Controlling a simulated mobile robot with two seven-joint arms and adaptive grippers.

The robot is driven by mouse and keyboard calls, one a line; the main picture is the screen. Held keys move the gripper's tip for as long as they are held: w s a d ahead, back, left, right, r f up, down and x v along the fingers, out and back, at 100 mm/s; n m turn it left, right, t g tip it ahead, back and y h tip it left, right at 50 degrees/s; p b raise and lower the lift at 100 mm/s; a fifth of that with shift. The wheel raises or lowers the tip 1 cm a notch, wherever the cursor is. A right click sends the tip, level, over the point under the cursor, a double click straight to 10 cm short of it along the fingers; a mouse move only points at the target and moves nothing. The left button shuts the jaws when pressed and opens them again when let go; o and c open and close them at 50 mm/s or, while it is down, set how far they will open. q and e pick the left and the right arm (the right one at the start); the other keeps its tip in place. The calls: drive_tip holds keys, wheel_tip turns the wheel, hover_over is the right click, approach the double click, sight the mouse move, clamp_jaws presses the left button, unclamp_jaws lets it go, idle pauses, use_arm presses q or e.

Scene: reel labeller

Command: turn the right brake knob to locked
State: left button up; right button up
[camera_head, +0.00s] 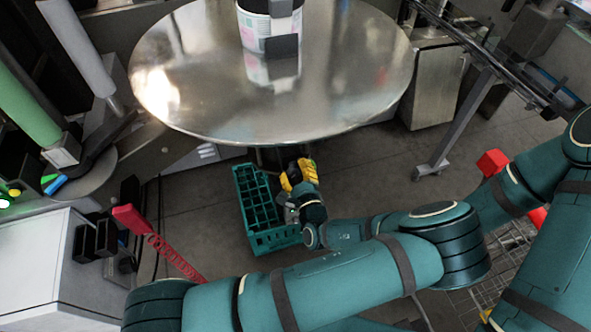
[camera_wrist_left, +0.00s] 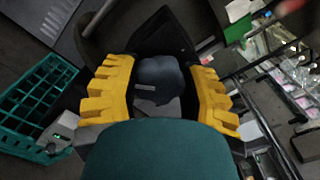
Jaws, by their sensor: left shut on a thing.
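My left gripper (camera_head: 299,174) has yellow fingers and is below the front edge of the round steel table, beside a green crate. In the left wrist view, its two yellow fingers (camera_wrist_left: 160,90) are on either side of a dark, rounded, knob-like thing (camera_wrist_left: 160,75) with a small pale mark. The gripper is shut on this thing. I cannot tell for sure that it is the right brake knob, nor read its setting. In the head view the held thing is not clear. My right gripper is out of view.
The round steel table (camera_head: 350,70) carries a white labelled container (camera_head: 266,35). The green crate (camera_head: 268,235) is close to the left gripper and also shows in the left wrist view (camera_wrist_left: 15,105). A steel cabinet (camera_head: 433,85) stands to the right. A red handle (camera_head: 130,218) is at left.

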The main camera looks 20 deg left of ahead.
use_arm(q)
drive_tip(key=shift+m, duration=1.1)
drive_tip(key=o, duration=1.2)
